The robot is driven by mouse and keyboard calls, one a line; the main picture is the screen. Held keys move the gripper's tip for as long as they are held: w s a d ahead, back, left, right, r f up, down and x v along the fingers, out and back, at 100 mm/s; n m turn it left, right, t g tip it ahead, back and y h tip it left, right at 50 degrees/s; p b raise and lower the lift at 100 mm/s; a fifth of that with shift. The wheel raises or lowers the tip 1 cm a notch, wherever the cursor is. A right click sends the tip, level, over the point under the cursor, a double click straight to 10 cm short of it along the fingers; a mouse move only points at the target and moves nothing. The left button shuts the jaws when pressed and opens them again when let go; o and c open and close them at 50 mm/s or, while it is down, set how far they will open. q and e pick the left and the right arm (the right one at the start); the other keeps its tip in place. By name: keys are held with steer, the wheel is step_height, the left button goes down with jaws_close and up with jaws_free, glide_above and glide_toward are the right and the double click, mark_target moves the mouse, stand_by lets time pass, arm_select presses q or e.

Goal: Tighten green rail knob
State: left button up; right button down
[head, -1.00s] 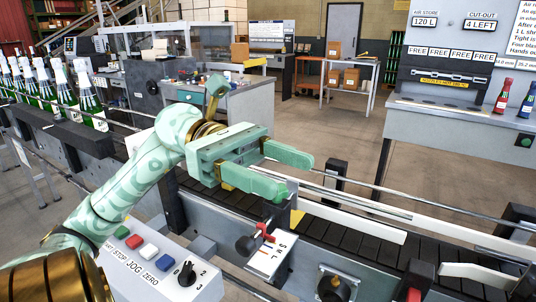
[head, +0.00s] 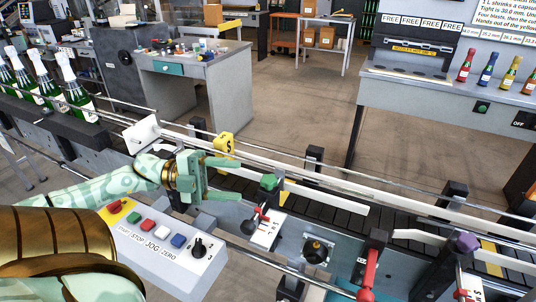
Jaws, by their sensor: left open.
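The green rail knob (head: 269,181) sits on a dark post at the near side of the conveyor, close to the guide rail. My left gripper (head: 236,179) is open, with its two pale green fingers pointing right toward the knob. The fingertips appear to stop short of the knob, with a gap between; their depth relative to it is hard to tell. Nothing shows between the fingers. My right gripper is not in view.
A control box (head: 160,240) with coloured buttons stands below my left arm. A red-handled scale plate (head: 266,231) is below the knob. A purple knob (head: 467,242) and a red lever (head: 369,270) are further right. Green bottles (head: 77,92) stand at the left.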

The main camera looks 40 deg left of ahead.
mark_target(269, 183)
arm_select(q)
steer(key=a+f+n+t+y, duration=0.3)
steer(key=a+f+n, duration=0.3)
steer(key=n, duration=1.1)
steer(key=b+x, duration=0.1)
steer(key=x, duration=0.4)
steer(key=b+x, duration=0.1)
steer(key=x, duration=0.4)
steer(key=r+b+x, duration=0.1)
steer(key=x, duration=0.4)
steer(key=shift+w+r, duration=0.1)
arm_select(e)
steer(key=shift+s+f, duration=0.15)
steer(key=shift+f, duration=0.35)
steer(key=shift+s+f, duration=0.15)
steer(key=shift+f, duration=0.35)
arm_select(q)
steer(key=c, duration=1)
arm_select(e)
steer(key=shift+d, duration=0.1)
